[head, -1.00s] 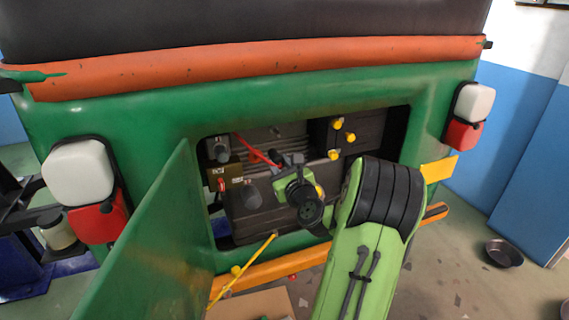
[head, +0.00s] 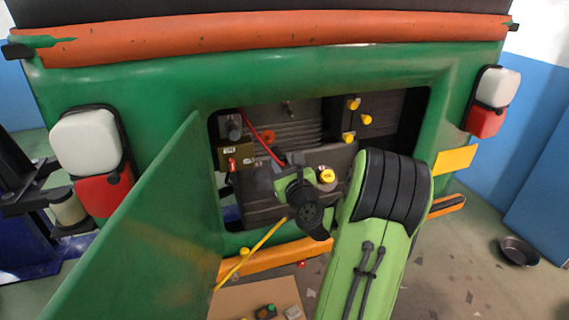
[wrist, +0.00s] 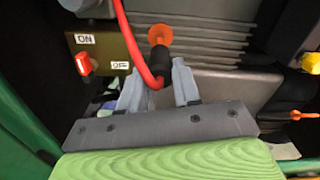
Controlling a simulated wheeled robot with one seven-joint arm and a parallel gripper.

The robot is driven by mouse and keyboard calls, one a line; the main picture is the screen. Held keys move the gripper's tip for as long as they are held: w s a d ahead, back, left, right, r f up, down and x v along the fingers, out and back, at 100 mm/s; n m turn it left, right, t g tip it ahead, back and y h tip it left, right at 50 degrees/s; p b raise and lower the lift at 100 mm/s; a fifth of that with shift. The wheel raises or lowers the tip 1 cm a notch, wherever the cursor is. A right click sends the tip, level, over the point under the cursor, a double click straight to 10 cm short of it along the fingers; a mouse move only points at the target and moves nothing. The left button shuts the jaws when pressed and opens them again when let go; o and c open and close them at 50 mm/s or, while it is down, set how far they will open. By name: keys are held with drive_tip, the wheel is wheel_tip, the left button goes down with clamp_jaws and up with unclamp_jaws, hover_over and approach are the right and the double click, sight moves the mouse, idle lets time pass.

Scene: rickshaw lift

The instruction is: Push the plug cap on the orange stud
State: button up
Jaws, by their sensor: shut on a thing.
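The orange stud (wrist: 160,34) shows as an orange disc on the ribbed grey housing in the wrist view, and in the head view (head: 268,137) inside the open bay. My gripper (wrist: 160,80) is shut on the black plug cap (wrist: 160,61) on the end of the red cable (wrist: 138,55). In the wrist view the cap lies just below the stud's disc and overlaps its lower edge in the picture. I cannot tell whether they touch. In the head view my gripper (head: 283,168) is in the bay, below the stud, and hides the cap.
The ON/OFF box with a red switch (wrist: 84,63) is left of the cable. Yellow caps (head: 350,137) are to the right in the bay. The open green door (head: 150,225) stands at left, and a yellow rod (head: 248,254) slants below the opening.

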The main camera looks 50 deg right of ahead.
sight(276, 151)
drive_tip(key=shift+p+x, duration=3.5)
drive_tip(key=shift+x, duration=0.05)
idle(2.4)
drive_tip(key=o, duration=1.1)
drive_tip(key=shift+c, duration=0.2)
drive_tip(key=shift+c, duration=0.6)
drive_tip(key=shift+s+b, duration=0.2)
drive_tip(key=shift+b, duration=0.1)
drive_tip(key=b+v, duration=0.5)
drive_tip(key=v, duration=0.1)
drive_tip(key=shift+s+a+f, duration=0.15)
drive_tip(key=shift+s+a, duration=0.1)
drive_tip(key=shift+s, duration=0.05)
drive_tip(key=shift+s+a+b, duration=0.25)
drive_tip(key=shift+s+b, duration=0.05)
drive_tip(key=shift+s, duration=0.05)
